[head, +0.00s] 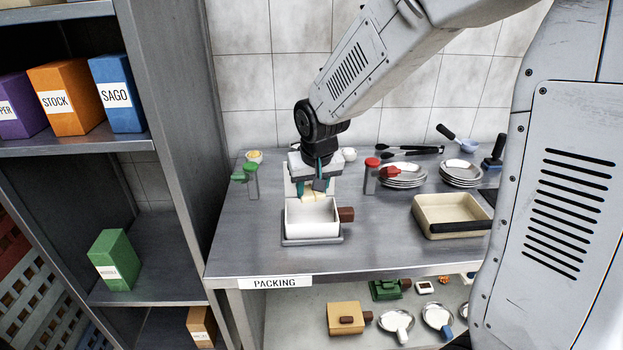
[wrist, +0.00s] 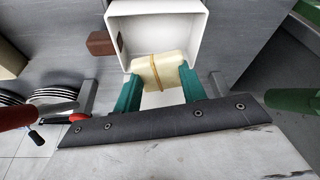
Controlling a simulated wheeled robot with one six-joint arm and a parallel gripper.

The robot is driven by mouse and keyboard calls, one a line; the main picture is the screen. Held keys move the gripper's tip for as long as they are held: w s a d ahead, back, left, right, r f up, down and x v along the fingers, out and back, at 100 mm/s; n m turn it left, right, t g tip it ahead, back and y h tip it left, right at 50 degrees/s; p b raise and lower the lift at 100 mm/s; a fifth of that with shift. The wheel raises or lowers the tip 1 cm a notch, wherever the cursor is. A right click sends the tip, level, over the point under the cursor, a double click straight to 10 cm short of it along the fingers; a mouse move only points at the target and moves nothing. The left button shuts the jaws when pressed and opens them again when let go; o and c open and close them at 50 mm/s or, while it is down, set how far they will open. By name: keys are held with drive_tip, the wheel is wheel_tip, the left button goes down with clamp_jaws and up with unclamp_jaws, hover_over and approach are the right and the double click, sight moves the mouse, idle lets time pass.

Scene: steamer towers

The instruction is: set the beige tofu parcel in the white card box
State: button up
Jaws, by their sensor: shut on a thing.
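The beige tofu parcel (head: 313,197) is between the teal fingers of my gripper (head: 311,187). In the wrist view the parcel (wrist: 158,71) shows a thin tan band around it, with the gripper (wrist: 158,85) shut on its sides. The white card box (head: 312,218) stands open on the packing table, with a brown block at its right side. The parcel is at the box's far side, overlapping its opening in the wrist view, where the box (wrist: 195,50) looks empty inside. I cannot tell how high the parcel is above the rim.
The box stands on a grey tray (head: 312,241) on the packing table (head: 250,262). Red-topped (head: 371,175) and green-topped (head: 251,180) dispensers flank my gripper. Stacked plates (head: 404,180) and a cream tray (head: 450,202) stand at the right. A shelf unit (head: 170,120) rises at the left.

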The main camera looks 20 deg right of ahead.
sight(315, 200)
drive_tip(key=shift+f, duration=4.1)
drive_tip(key=shift+f, duration=0.5)
drive_tip(key=o, duration=1)
drive_tip(key=shift+o, duration=0.2)
drive_tip(key=shift+v, duration=3.9)
